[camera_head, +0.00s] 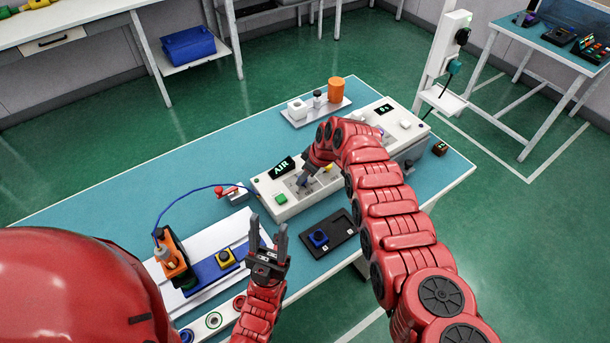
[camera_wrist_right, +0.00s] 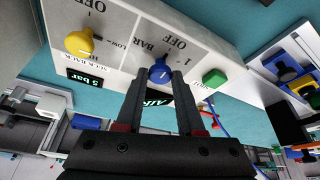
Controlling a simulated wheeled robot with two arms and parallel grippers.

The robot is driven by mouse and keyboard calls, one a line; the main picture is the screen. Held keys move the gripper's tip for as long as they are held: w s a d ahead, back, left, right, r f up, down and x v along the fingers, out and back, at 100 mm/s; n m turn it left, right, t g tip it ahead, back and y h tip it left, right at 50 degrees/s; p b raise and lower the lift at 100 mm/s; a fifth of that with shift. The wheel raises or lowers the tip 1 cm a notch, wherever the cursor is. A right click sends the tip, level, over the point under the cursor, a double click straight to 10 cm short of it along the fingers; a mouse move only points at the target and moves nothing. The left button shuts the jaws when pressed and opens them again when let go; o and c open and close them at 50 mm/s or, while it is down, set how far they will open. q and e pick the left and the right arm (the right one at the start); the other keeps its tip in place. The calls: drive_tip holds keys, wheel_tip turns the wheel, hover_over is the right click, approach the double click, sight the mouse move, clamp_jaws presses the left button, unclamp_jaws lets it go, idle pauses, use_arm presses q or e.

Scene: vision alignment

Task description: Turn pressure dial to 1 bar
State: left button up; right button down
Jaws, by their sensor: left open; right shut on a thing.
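The white control box (camera_head: 268,193) stands on the blue table. In the right wrist view its panel (camera_wrist_right: 120,55) carries a blue dial (camera_wrist_right: 160,71) beside printed "1 BAR" and "OFF" labels. My right gripper (camera_wrist_right: 162,80) is shut on this dial, one finger on each side; the dial's exact pointing is hard to tell. A yellow knob (camera_wrist_right: 79,43) sits left of it, with a small display (camera_wrist_right: 86,78) that seems to read "5 bar". In the head view my right gripper (camera_head: 304,182) hides the dial. My left gripper (camera_head: 267,226) is open and empty, nearer the front.
A lit "AIR" display (camera_head: 284,167) and green button (camera_head: 281,198) are on the box. A black tray (camera_head: 330,233) with a blue part lies in front. An orange device (camera_head: 172,256) stands at left. A tray with an orange cylinder (camera_head: 335,90) is behind.

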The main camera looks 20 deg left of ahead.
drive_tip(key=shift+r+m+p, duration=0.2)
drive_tip(key=shift+m+p, duration=0.1)
drive_tip(key=shift+p, duration=0.5)
drive_tip(key=m+p, duration=0.1)
drive_tip(key=p, duration=0.1)
drive_tip(key=m+t+p, duration=0.1)
drive_tip(key=p, duration=0.1)
drive_tip(key=shift+s+m+h, duration=0.2)
drive_tip(key=shift+m+h, duration=0.2)
drive_tip(key=shift+a+f+m+t+p, duration=0.15)
drive_tip(key=shift+m+t+p, duration=0.35)
drive_tip(key=shift+m, duration=0.9)
drive_tip(key=shift+a+f+m+t+h+b, duration=0.15)
drive_tip(key=shift+m+h+b, duration=0.1)
drive_tip(key=shift+m, duration=0.15)
drive_tip(key=shift+d+f+m+t+h+b, duration=0.15)
drive_tip(key=shift+m+h, duration=0.1)
drive_tip(key=shift+m, duration=0.15)
drive_tip(key=m+h+b, duration=0.1)
drive_tip(key=m+b, duration=0.1)
drive_tip(key=b, duration=0.1)
drive_tip(key=shift+s+a+m, duration=0.1)
drive_tip(key=shift+a+m, duration=0.05)
drive_tip(key=shift+m, duration=0.25)
drive_tip(key=shift+r+m+h+b, duration=0.15)
drive_tip(key=shift+m+h+b, duration=0.15)
drive_tip(key=shift+m+b, duration=0.55)
drive_tip(key=shift+b, duration=0.3)
